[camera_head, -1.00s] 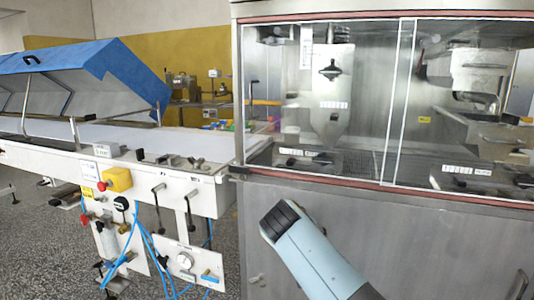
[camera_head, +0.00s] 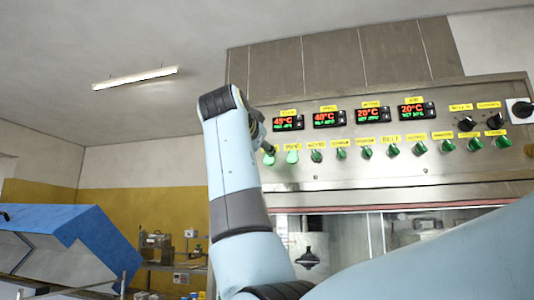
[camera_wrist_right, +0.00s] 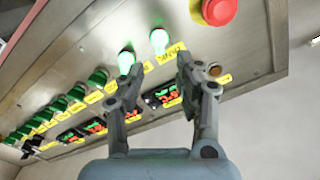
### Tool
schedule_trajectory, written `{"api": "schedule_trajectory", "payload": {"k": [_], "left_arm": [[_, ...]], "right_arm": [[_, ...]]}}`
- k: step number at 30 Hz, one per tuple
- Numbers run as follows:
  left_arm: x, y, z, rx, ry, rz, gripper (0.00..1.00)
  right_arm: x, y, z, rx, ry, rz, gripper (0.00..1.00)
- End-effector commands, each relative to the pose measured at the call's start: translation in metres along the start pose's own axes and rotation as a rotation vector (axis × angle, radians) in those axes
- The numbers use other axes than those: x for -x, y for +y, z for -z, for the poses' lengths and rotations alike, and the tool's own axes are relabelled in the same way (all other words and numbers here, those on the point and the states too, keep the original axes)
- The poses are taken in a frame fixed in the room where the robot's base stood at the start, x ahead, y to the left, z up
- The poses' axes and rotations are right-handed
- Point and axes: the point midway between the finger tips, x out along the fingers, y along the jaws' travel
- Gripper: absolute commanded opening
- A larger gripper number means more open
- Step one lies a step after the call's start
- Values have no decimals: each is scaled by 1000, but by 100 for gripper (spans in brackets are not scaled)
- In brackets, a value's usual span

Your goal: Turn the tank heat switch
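A steel control panel (camera_head: 400,163) carries a row of green switches under yellow labels, too small to read surely. The task does not show plainly which is the tank heat switch. The leftmost green switch (camera_head: 268,158) is lit; it also shows lit in the right wrist view (camera_wrist_right: 159,40). A second lit switch (camera_head: 291,157) stands beside it, and shows in the wrist view (camera_wrist_right: 126,60). My right gripper (camera_head: 268,148) is at the panel's left end, open and empty in the wrist view (camera_wrist_right: 160,66), fingertips either side of the leftmost switch's line. Contact cannot be told. My left gripper is out of view.
Several red and green displays (camera_head: 327,118) sit above the switches. A red button (camera_wrist_right: 213,8) is close to the gripper in the wrist view. Black knobs (camera_head: 467,124) are at the panel's right. Glass doors lie below. A blue-hooded conveyor (camera_head: 75,225) stands at left.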

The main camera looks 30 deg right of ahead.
Motion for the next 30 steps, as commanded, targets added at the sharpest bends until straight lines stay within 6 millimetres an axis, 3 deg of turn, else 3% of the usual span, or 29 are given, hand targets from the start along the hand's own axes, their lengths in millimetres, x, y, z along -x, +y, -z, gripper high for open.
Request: {"api": "schedule_trajectory", "payload": {"k": [3, 9, 22, 30], "left_arm": [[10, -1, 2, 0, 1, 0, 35], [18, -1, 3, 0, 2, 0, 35], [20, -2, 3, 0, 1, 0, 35], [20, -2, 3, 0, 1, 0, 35]], "right_arm": [[-25, -1, 4, 3, 2, -3, 35], [-56, -1, 2, 2, 0, -1, 35], [-68, 0, 0, 0, -1, 1, 35], [-68, 0, 0, 0, -1, 1, 0]]}}
